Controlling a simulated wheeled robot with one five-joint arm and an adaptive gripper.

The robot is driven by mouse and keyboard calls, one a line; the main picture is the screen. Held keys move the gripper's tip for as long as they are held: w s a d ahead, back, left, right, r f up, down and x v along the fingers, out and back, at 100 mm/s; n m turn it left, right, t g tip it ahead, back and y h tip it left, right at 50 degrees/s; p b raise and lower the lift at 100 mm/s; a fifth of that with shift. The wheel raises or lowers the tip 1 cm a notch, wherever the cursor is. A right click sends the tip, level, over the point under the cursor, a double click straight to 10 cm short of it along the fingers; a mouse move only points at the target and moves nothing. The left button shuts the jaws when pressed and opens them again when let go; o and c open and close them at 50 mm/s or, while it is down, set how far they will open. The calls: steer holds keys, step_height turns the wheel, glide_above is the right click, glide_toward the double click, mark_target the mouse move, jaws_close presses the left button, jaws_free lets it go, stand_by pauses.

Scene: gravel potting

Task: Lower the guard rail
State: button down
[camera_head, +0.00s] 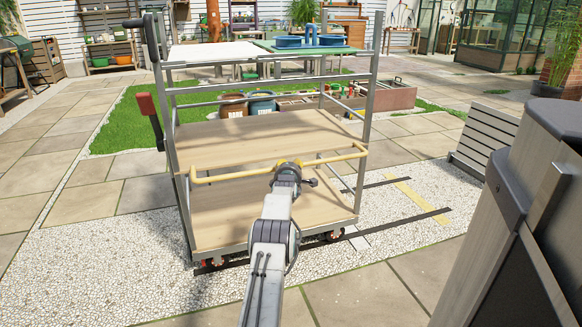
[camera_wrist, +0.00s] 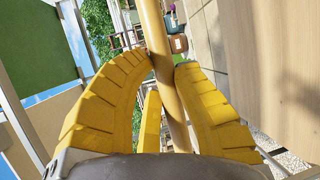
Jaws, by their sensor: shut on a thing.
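The guard rail is a yellow bar (camera_head: 228,174) across the front of a grey metal trolley (camera_head: 366,120), at about the height of its middle shelf. Its ends bend back toward the trolley's uprights. My gripper (camera_head: 290,165) is at the bar, right of its middle. In the wrist view the yellow bar (camera_wrist: 155,40) runs between the yellow fingers of my gripper (camera_wrist: 163,75), which are closed around it. The arm hides part of the bottom shelf (camera_head: 225,215) in the head view.
The trolley's top holds a green board with blue items (camera_head: 305,42) and a white panel (camera_head: 215,52). A red-handled lever (camera_head: 147,108) and a black handle (camera_head: 152,38) are on its left side. A slatted grey panel (camera_head: 485,138) stands to the right. Gravel (camera_head: 100,260) is clear at left.

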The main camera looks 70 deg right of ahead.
steer(key=shift+a+f, duration=0.1)
steer(key=shift+f, duration=0.75)
steer(key=c, duration=0.9)
jaws_free()
steer(key=shift+a+r, duration=0.15)
steer(key=shift+a, duration=0.05)
steer(key=v, duration=1.1)
steer(key=shift+s+a+r, duration=0.15)
steer(key=shift+a+r, duration=0.1)
steer(key=shift+r, duration=0.2)
